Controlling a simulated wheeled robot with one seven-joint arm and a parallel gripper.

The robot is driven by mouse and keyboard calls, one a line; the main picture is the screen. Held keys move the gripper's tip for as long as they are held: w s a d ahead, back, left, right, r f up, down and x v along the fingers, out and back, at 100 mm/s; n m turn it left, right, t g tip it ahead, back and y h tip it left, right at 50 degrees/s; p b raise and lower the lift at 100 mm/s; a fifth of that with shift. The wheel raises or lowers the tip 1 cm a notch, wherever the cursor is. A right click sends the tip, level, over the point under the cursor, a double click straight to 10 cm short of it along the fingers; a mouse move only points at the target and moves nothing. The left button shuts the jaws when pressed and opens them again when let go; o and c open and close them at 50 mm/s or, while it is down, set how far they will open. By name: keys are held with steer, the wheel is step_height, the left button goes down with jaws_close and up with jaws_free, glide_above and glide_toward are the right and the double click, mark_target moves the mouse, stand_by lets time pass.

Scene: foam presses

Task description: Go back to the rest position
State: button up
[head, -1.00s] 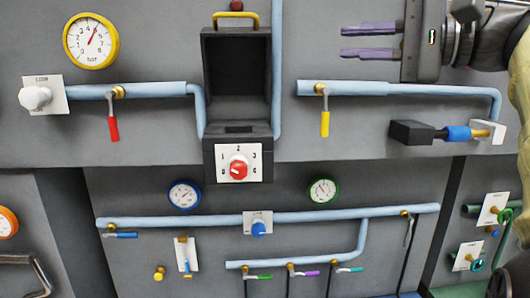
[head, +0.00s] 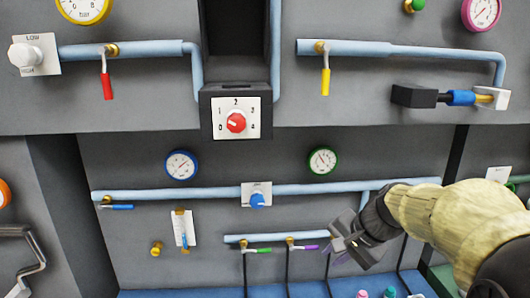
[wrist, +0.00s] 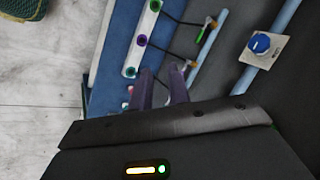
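My gripper (head: 346,250) is at the lower right of the head view, in front of the lower pipes, with my arm reaching in from the right. In the wrist view its two purple fingers (wrist: 161,88) stand apart with a narrow empty gap. Whether they touch anything behind them is not clear; nothing shows held. A red knob (head: 236,122) on a white numbered plate is at the upper middle. A blue knob (head: 257,200) on a lower pipe also shows in the wrist view (wrist: 260,43).
Pipes with red (head: 107,86) and yellow (head: 326,82) levers run along the upper panel. Green (head: 264,251) and purple (head: 304,248) levers are left of my gripper. A blue ledge (head: 200,293) lies below. Pale floor (wrist: 40,100) shows in the wrist view.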

steer(key=s+f+n+g+h+b, duration=0.1)
steer(key=s+f+n, duration=0.3)
steer(key=f, duration=0.6)
steer(key=s+f+n+g+h+b, duration=0.1)
steer(key=s+f+n+h+b, duration=0.1)
steer(key=s+f, duration=0.6)
steer(key=f+n+h, duration=0.1)
steer(key=f+n, duration=0.1)
steer(key=shift+s+n, duration=0.3)
steer(key=shift+w+a, duration=0.1)
steer(key=shift+a, duration=0.05)
steer(key=shift+r, duration=0.1)
steer(key=shift+d, duration=0.2)
